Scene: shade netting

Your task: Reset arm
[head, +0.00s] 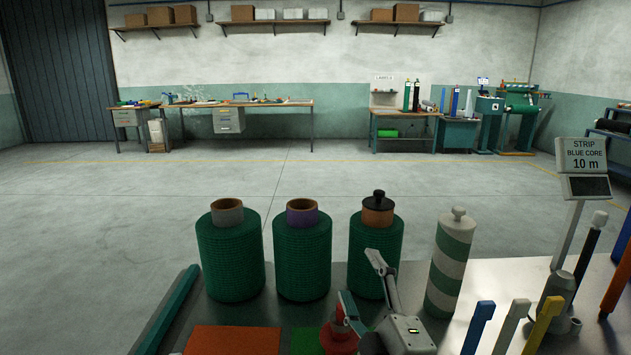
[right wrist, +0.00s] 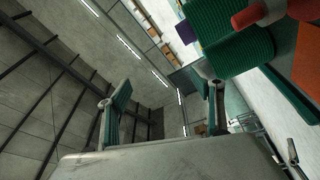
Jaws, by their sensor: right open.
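My right gripper (head: 360,279) is above the near part of the metal table, in front of the green roll with the black knob (head: 376,236). Its two fingers stand apart with nothing between them. In the right wrist view the open fingers (right wrist: 163,85) point towards the wall and ceiling, and the gap is empty. My left gripper is not in view.
Two more green rolls, with a grey core (head: 230,258) and a purple core (head: 302,258), stand left. A striped post (head: 450,263) stands close right. A red spool (head: 338,338) is by the gripper. A sign (head: 587,155) reads "STRIP BLUE CORE 10 m". The floor beyond is clear.

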